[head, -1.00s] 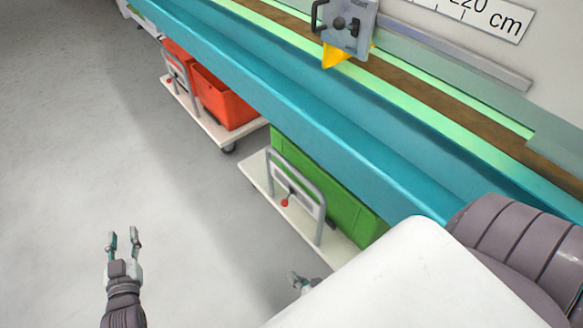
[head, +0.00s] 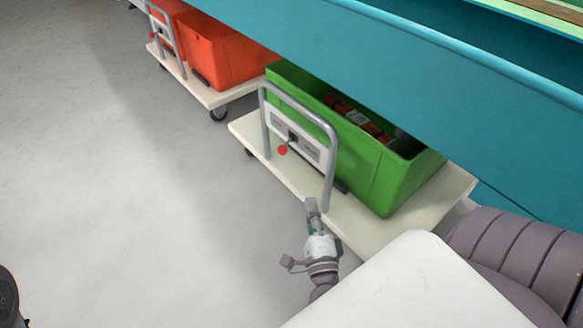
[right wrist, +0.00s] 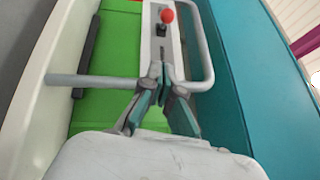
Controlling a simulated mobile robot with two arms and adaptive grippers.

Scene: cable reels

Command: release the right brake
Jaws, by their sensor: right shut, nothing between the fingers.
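A red-knobbed lever (head: 282,150) sits on a pale plate (head: 311,152) inside the grey tubular handle (head: 331,135) of the cart (head: 290,183) with the green crate. I take this lever to be the brake. My right gripper (head: 311,206) is shut and empty, just in front of the handle's near foot, below and right of the knob. In the right wrist view its fingertips (right wrist: 165,78) are together in front of the plate (right wrist: 156,45), and the red knob (right wrist: 167,15) shows beyond them at the top. Contact cannot be told. My left gripper is not in view.
The green crate (head: 385,185) holds several dark and orange items. A second cart (head: 195,87) with orange-red crates (head: 222,58) stands farther left. The teal bench (head: 400,80) overhangs both carts.

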